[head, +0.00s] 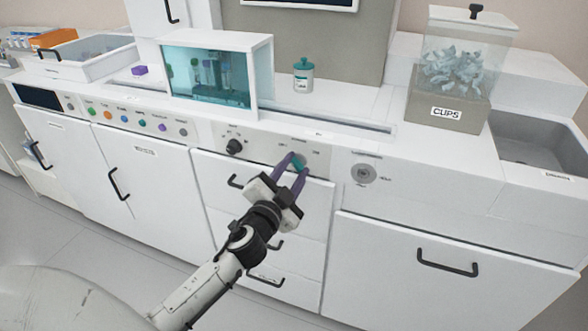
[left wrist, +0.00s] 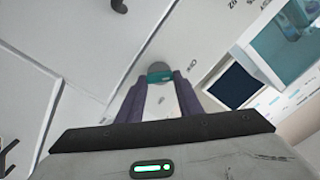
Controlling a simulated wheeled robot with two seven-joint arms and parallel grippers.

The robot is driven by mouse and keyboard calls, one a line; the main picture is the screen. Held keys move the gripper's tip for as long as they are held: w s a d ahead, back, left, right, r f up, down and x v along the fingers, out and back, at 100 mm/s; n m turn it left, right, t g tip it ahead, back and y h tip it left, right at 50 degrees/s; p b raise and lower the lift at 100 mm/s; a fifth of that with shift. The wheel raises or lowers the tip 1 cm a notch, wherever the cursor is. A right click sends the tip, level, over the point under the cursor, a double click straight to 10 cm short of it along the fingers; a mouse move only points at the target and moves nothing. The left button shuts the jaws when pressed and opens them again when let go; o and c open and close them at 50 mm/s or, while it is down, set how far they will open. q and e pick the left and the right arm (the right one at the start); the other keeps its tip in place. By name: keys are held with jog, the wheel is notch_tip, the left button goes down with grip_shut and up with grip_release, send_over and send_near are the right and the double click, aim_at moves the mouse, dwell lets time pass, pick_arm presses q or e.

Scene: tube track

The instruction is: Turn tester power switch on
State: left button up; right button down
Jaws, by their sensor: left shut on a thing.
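The tester power switch is a small teal and grey part (head: 299,163) on the front panel of the white counter, right of a black knob (head: 234,146). My left gripper (head: 293,163) is at the panel, its purple fingers shut on the switch from both sides. In the left wrist view the teal and grey switch (left wrist: 160,74) sits between the purple fingertips (left wrist: 160,85). The fingers partly cover it, and I cannot read its position. My right gripper is not in view.
Right of the switch is a round metal lock-like fitting (head: 363,174). Drawers with black handles (head: 447,263) lie below.

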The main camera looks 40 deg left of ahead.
pick_arm(q)
jog(key=shift+m, duration=0.3)
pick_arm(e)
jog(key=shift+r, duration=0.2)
pick_arm(q)
jog(key=shift+m, duration=1.2)
jog(key=m+p, duration=0.1)
jog(key=m, duration=0.1)
jog(key=shift+f+m, duration=0.1)
jog(key=shift+m, duration=0.3)
jog(key=m, duration=0.3)
jog(key=shift+d+m, duration=0.1)
jog(key=shift+m, duration=0.2)
jog(key=m+p, duration=0.1)
jog(key=m, duration=0.3)
jog(key=shift+f+m, duration=0.15)
jog(key=shift+m, duration=0.15)
jog(key=m+p, duration=0.1)
jog(key=m, duration=0.1)
jog(key=shift+m, duration=0.4)
jog(key=shift+f+m, duration=0.1)
jog(key=shift+m, duration=0.4)
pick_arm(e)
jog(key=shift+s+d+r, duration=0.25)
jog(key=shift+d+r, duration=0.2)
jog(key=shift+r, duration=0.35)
pick_arm(q)
jog(key=shift+m, duration=0.3)
